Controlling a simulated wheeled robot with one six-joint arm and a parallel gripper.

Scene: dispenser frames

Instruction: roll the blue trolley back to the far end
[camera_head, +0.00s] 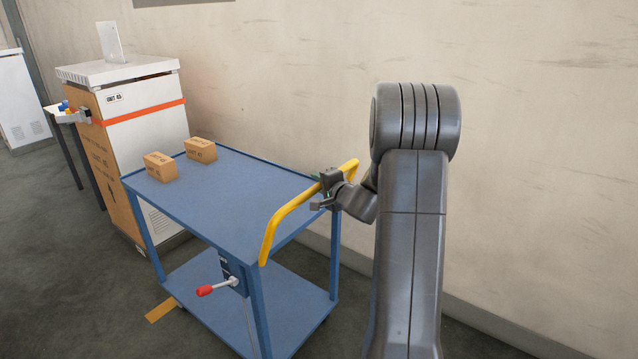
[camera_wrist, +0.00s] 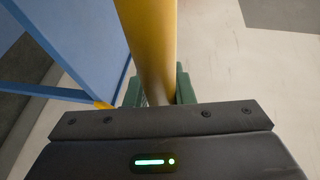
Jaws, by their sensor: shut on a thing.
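The blue trolley (camera_head: 245,186) stands in the middle of the head view, with a flat top shelf and a lower shelf (camera_head: 290,305). Its yellow push handle (camera_head: 287,217) runs along the near right end. My gripper (camera_head: 326,187) is shut on the handle toward its far end. In the wrist view the yellow bar (camera_wrist: 150,50) passes between the green finger pads (camera_wrist: 158,88). A lever with a red knob (camera_head: 205,290) sticks out from the trolley's near side. Two small cardboard boxes (camera_head: 161,167) (camera_head: 201,150) sit on the far part of the top shelf.
A white and cardboard-brown cabinet (camera_head: 145,118) with an orange stripe stands just beyond the trolley's far end. A small side table (camera_head: 68,115) with coloured items is left of it. The wall (camera_head: 300,70) runs along the right. A yellow floor mark (camera_head: 160,310) lies beside the trolley. Open floor (camera_head: 50,260) lies left.

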